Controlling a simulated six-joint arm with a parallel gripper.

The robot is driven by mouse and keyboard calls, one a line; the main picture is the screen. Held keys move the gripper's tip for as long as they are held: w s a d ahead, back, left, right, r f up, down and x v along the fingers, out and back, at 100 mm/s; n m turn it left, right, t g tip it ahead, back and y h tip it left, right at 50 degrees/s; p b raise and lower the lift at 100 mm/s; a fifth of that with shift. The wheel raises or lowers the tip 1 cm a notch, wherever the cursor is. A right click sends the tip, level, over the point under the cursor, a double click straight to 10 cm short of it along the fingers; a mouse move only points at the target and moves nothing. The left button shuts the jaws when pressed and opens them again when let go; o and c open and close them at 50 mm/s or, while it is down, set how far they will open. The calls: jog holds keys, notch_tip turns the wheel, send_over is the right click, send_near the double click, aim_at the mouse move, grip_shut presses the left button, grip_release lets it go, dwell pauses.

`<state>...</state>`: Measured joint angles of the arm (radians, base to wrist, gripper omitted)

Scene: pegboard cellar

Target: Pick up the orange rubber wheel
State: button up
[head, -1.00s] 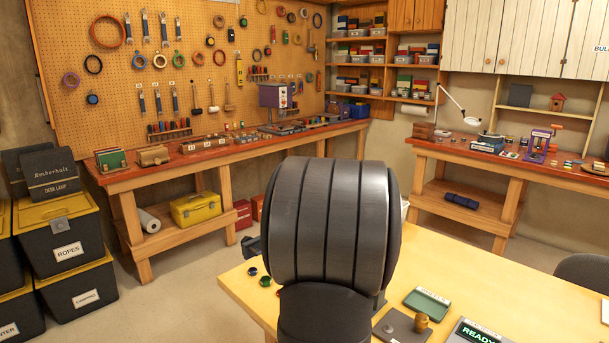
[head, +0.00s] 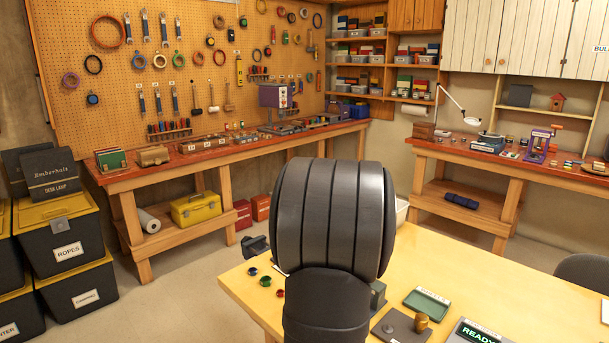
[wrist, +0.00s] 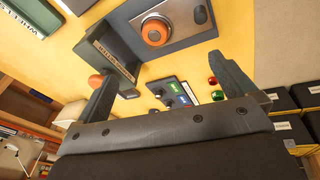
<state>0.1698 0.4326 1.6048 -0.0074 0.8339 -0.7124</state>
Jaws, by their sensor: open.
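In the wrist view, an orange ring with a dark centre (wrist: 155,32), which looks like the orange rubber wheel, sits on a metal plate (wrist: 180,15) in a grey holder. A second small orange round thing (wrist: 96,82) shows beside the left finger, partly hidden; I cannot tell what it is. My gripper (wrist: 168,68) is open, its fingers wide apart, with nothing between the tips. The wheel appears beyond the fingertips, apart from them.
A grey upright piece with a label (wrist: 117,60) stands beside the wheel plate.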

dwell(0.4)
jog(key=c, duration=0.7)
jog(key=w+d+r+n+g, duration=0.2)
jog(key=w+r+n+g, duration=0.3)
jog(key=n, duration=0.6)
jog(key=shift+t+y, duration=0.3)
jog(key=shift+t, duration=0.6)
jog(key=f, duration=1.1)
jog(key=s+f, duration=0.1)
jog(key=f, duration=0.4)
jog(key=shift+a+f, duration=0.15)
jog(key=shift+f, duration=0.05)
